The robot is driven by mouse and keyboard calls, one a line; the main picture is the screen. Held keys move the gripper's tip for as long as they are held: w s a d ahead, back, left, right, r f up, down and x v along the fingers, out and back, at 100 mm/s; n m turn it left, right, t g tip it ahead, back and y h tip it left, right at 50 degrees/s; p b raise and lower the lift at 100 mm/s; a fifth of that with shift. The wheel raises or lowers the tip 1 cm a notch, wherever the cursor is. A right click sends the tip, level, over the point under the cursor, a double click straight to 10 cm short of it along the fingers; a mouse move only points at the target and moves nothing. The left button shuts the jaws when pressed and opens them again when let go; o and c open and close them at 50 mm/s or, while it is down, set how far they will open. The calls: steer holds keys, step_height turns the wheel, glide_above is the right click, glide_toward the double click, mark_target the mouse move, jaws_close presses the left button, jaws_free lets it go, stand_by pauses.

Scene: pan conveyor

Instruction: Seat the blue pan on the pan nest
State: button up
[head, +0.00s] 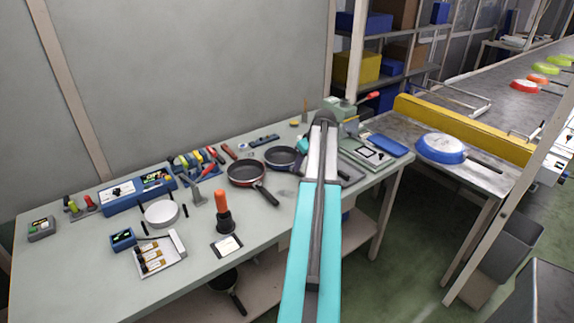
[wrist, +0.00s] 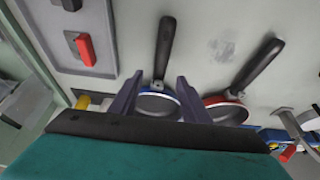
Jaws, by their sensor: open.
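A dark pan with a blue rim (head: 281,157) lies on the workbench, partly hidden behind my arm in the head view. In the wrist view the blue-rimmed pan (wrist: 156,103) shows between and beyond my fingers, its dark handle pointing up the picture. My gripper (wrist: 157,84) is open and empty, its two fingers apart over this pan. A second blue pan (head: 440,147) lies on the end of the conveyor at right, blue side up, dark handle pointing right. I cannot tell which thing is the pan nest.
A red-rimmed pan (head: 246,173) lies beside the blue-rimmed one; its handle (wrist: 258,65) is close on the right in the wrist view. A grey tray (wrist: 104,50) with a red block is at left there. Tools crowd the bench (head: 75,285). A yellow rail (head: 465,128) crosses the conveyor.

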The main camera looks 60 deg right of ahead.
mark_target(301, 172)
steer(key=shift+f, duration=0.1)
steer(key=shift+p+x, duration=1.05)
steer(key=shift+x, duration=1.45)
steer(key=shift+s+f, duration=0.1)
steer(key=shift+s, duration=0.1)
jaws_close()
